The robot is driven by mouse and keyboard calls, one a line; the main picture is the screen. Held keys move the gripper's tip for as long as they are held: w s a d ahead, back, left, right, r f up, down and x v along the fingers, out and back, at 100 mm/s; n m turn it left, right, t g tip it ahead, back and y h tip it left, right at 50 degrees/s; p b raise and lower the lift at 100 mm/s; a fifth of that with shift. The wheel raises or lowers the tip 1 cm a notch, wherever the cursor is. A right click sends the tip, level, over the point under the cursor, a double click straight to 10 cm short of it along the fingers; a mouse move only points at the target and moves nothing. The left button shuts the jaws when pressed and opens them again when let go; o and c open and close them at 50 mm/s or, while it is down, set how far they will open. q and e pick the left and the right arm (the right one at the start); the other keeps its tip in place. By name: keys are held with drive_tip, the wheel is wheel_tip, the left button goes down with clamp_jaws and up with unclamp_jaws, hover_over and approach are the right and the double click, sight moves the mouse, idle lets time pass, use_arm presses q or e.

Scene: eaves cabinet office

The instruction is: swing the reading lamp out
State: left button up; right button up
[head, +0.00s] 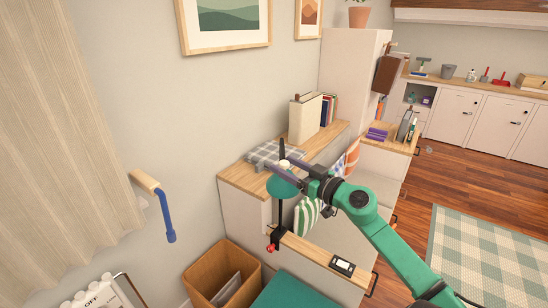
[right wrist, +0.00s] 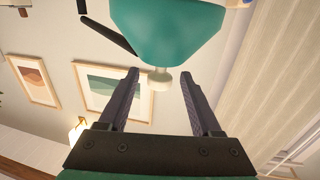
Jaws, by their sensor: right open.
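The reading lamp has a teal shade (head: 283,187) on a dark arm, with a dark clamp (head: 277,240) at the wooden edge below. The teal shade (right wrist: 168,32) fills the top middle of the right wrist view, with a cream knob (right wrist: 160,79) beneath it in that picture. My right gripper (head: 287,166) is at the top of the shade, partly covering it. In the right wrist view its two dark fingers (right wrist: 160,76) are apart, with the knob showing between their tips. I cannot tell whether they touch it. My left gripper is in neither view.
A wooden-topped cabinet (head: 240,180) with a checked cloth and books (head: 305,118) stands behind the lamp. A wooden bin (head: 213,268) is at lower left. A small device (head: 342,266) lies on the front ledge. Open floor (head: 420,205) lies to the right.

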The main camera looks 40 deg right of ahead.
sight(281, 162)
drive_tip(key=w, duration=0.3)
drive_tip(key=shift+w+a, duration=0.1)
drive_tip(key=shift+w, duration=0.2)
drive_tip(key=shift+w+a, duration=0.2)
drive_tip(key=shift+w, duration=0.15)
clamp_jaws()
idle(0.8)
